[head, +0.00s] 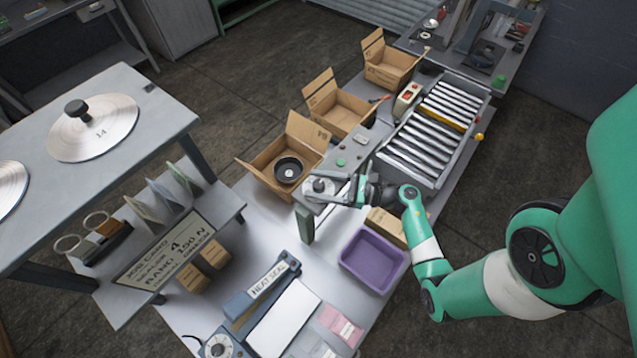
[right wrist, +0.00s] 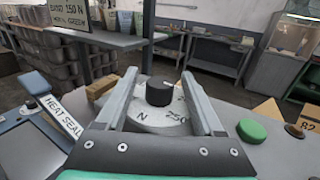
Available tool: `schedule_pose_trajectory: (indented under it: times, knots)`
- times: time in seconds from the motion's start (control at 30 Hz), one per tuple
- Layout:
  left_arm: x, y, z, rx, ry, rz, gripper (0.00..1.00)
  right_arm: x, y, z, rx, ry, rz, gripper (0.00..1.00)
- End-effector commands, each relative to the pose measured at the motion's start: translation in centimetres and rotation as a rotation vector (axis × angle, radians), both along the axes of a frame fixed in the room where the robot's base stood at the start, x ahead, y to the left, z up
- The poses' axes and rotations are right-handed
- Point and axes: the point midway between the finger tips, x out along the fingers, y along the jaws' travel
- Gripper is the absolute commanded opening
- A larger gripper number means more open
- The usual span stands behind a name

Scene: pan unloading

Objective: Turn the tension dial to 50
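In the head view the dial (head: 320,187) sits on the grey machine top beside the cartons. My right gripper (right wrist: 159,82) is open, one finger on each side of the knob, with a visible gap on both sides. The pointer setting cannot be read. In the head view my right gripper (head: 318,186) partly covers the dial. My left gripper is not in view.
A green button (right wrist: 252,131) sits right of the dial. A carton (head: 272,185) holding a black roll stands behind it. A purple bin (head: 373,259) and heat sealer (head: 262,290) are nearer. A job card (head: 165,251) leans at left, seemingly reading "150 N". A roller conveyor (head: 428,130) lies beyond.

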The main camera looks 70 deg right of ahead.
Motion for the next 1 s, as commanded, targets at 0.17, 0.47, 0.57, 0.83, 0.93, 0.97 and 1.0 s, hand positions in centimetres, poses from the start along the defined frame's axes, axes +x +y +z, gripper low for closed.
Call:
schedule_pose_trajectory:
  times: [0.17,0.47,0.57,0.83,0.93,0.97,1.0]
  knots:
    - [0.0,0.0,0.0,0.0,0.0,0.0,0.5,0.0,0.0,0.0,0.0,0.001,0.0,0.69]
    - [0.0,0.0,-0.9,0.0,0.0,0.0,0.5,-3.5,-0.6,-0.3,0.001,0.001,-0.009,0.69]
    - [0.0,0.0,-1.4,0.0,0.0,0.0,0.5,-5.7,-1.0,-0.3,-0.001,0.0,-0.011,0.69]
    - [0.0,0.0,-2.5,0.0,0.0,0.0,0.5,-10.5,-1.5,-0.2,-0.002,-0.001,-0.006,0.69]
    - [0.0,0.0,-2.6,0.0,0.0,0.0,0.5,-11.3,-1.5,-0.1,-0.001,0.0,-0.003,0.69]
    - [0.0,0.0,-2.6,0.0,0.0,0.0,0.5,-11.4,-1.5,-0.1,0.0,0.0,-0.002,0.69]
    - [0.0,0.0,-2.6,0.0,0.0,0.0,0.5,-11.5,-1.5,-0.1,0.0,0.0,-0.001,0.69]
